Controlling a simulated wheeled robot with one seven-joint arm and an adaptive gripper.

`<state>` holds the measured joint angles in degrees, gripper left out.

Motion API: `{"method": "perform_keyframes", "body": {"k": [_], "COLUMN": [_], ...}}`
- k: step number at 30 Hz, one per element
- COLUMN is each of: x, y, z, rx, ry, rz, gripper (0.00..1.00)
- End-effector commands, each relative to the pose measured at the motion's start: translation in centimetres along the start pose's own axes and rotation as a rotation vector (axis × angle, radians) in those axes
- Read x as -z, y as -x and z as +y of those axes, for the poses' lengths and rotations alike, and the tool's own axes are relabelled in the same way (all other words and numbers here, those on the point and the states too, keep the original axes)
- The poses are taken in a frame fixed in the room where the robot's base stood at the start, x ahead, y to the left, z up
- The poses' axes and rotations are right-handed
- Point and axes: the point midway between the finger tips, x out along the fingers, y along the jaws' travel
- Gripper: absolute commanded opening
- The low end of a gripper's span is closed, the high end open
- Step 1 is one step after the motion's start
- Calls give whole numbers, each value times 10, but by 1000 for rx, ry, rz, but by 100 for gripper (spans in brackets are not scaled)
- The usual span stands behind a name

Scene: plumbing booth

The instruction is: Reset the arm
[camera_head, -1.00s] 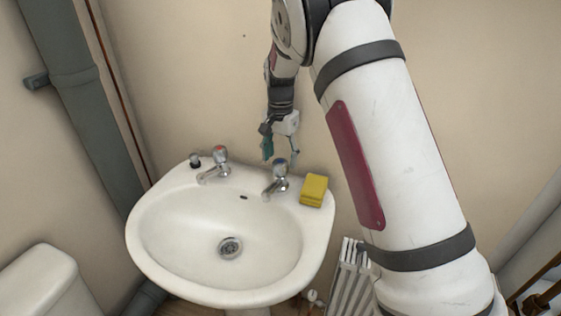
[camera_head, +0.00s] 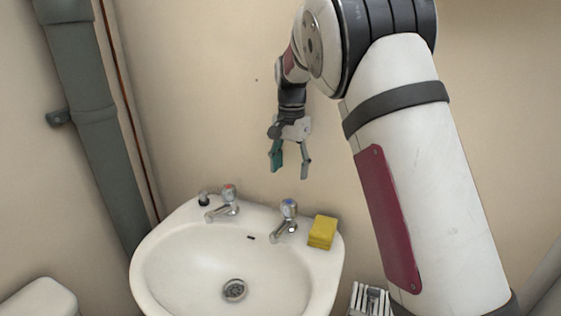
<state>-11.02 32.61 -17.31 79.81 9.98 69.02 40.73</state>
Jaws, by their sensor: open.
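My gripper (camera_head: 290,172) hangs from my arm with its fingers pointing down, in front of the beige wall. Its two fingers are apart and nothing is between them. It is above the back edge of the white sink (camera_head: 160,290), over the blue-marked tap (camera_head: 288,212) and clear of it. My arm fills the right side of the picture, bent at the top.
The red-marked tap (camera_head: 227,198) and a small dark plug (camera_head: 203,199) are on the sink's back left. A yellow sponge (camera_head: 322,232) lies at its back right. A grey pipe (camera_head: 85,110) runs up the left wall. A white radiator (camera_head: 370,300) and a white cistern (camera_head: 42,298) show below.

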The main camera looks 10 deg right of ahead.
Motion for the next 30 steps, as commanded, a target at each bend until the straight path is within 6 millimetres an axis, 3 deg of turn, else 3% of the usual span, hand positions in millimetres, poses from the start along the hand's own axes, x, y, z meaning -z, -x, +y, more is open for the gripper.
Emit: {"method": "perform_keyframes", "body": {"k": [7,12,18,24,30], "x": [-27,-66,-116,-170,-221], "y": [51,94,129,146,145], "z": [38,84,140,195,248], "rx": [58,111,158,185,186], "ry": [81,195,340,492,645], "rz": [10,31,78,146,231], "gripper": [60,60,60,60,60]}}
